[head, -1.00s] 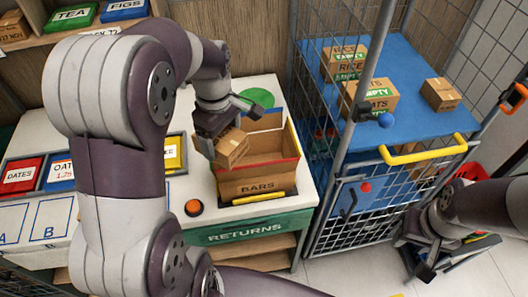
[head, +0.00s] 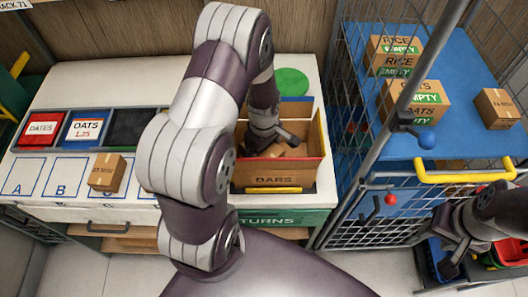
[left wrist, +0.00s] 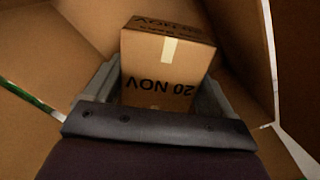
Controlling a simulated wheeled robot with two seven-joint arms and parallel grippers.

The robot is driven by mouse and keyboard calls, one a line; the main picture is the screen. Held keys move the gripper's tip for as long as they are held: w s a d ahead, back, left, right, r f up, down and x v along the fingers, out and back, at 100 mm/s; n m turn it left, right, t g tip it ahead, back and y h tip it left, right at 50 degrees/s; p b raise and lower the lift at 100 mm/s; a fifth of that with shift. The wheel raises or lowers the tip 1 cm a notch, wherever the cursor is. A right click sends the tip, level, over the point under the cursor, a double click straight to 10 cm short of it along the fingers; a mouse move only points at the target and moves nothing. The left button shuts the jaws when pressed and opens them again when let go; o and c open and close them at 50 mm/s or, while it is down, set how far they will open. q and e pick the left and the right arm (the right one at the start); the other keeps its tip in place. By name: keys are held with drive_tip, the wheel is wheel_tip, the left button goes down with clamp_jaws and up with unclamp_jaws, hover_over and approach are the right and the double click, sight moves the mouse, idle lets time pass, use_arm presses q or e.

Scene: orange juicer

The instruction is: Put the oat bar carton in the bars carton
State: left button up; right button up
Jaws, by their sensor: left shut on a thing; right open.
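The bars carton (head: 273,180) is an open brown box on the white counter, with "BARS" on its front. My left gripper (head: 280,143) reaches down inside it. It is shut on a small brown carton (head: 297,152), which I take as the oat bar carton. The left wrist view shows this carton (left wrist: 165,65) between the two fingers, with tape and an upside-down "20 NOV" on it. Brown walls of the bars carton surround it. Whether it touches the floor of the box I cannot tell. My right gripper (head: 448,262) is open, low at the right, partly hidden.
A wire cage trolley (head: 465,150) with a blue shelf holds rice and oats cartons and a small carton (head: 497,108). Another small carton (head: 106,173) stands on the counter's lettered squares. Dates and oats bins (head: 85,128) are behind it.

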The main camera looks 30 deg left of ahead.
sight(263, 156)
use_arm(q)
drive_tip(key=shift+s+f, duration=0.15)
drive_tip(key=shift+f, duration=0.5)
drive_tip(key=shift+s+f, duration=0.15)
drive_tip(key=shift+f, duration=0.45)
drive_tip(key=shift+w+f, duration=0.2)
drive_tip(key=shift+f, duration=0.15)
drive_tip(key=o, duration=1)
drive_tip(key=shift+r, duration=0.5)
wheel_tip(263, 156, up, 11)
drive_tip(key=shift+f+b, duration=0.2)
drive_tip(key=shift+b, duration=0.7)
drive_tip(key=shift+r, duration=0.4)
drive_tip(key=shift+r, duration=0.1)
